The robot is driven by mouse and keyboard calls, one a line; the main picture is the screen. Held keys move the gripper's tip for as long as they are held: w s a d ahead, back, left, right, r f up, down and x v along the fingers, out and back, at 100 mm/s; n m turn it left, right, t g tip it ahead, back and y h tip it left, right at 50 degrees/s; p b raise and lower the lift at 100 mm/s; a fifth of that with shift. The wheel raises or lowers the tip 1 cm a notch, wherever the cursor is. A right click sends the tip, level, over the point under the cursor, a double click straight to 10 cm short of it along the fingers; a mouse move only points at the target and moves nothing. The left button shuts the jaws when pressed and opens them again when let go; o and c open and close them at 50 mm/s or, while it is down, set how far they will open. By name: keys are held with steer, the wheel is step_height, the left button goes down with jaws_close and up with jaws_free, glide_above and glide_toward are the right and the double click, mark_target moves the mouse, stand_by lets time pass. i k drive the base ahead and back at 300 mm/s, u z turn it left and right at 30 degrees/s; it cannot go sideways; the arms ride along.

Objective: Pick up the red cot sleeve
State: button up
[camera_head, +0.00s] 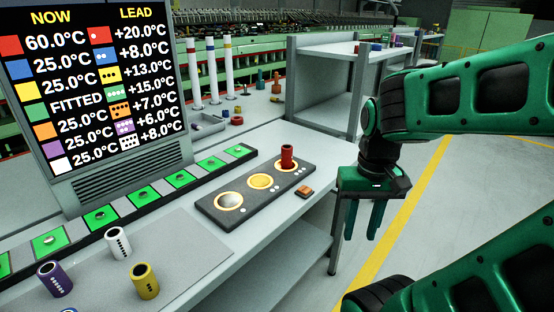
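The red cot sleeve (287,155) stands upright on the far right disc of a dark three-disc plate (240,205) on the grey bench. It looks like a short red tube with a wider foot. My gripper (376,236) hangs fingers down to the right of the bench edge, apart from the red sleeve and holding nothing that I can see.
Purple (55,279), white (118,243) and yellow (145,281) sleeves stand at the bench's front left. An orange button (305,191) lies beside the plate. A display (95,90) reads red 60.0°C, lead +20.0°C. A shelf unit (325,90) stands behind; floor right of the bench is clear.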

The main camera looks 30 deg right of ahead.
mark_target(286, 149)
steer(key=u, duration=1.7)
steer(key=k, duration=2.4)
steer(key=z, duration=0.7)
steer(key=i, duration=1)
steer(key=u, duration=0.05)
